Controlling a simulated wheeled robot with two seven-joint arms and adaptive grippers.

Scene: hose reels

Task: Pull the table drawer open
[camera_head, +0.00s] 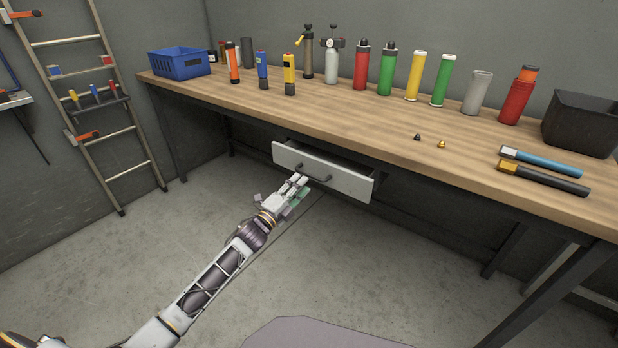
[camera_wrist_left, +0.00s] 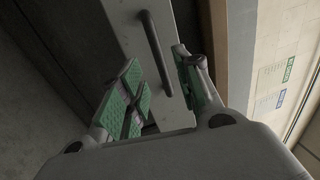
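The white table drawer (camera_head: 343,182) stands partly pulled out under the wooden table (camera_head: 390,128), with a gap showing behind its front panel. A dark bar handle (camera_head: 316,173) is on the drawer front. My left gripper (camera_head: 301,183) is at the drawer's left part, close to the handle. In the left wrist view, the green-padded fingers of the left gripper (camera_wrist_left: 158,78) are apart, and the handle (camera_wrist_left: 155,45) runs between and beyond them. I cannot tell whether the fingers touch it. The drawer front (camera_wrist_left: 131,30) also shows there. My right gripper is not in view.
The tabletop holds a blue basket (camera_head: 179,64), several coloured cylinders, a black bin (camera_head: 581,124) and two bars at the right. A ladder (camera_head: 95,90) leans on the left wall. The floor (camera_head: 180,215) in front of the drawer is clear.

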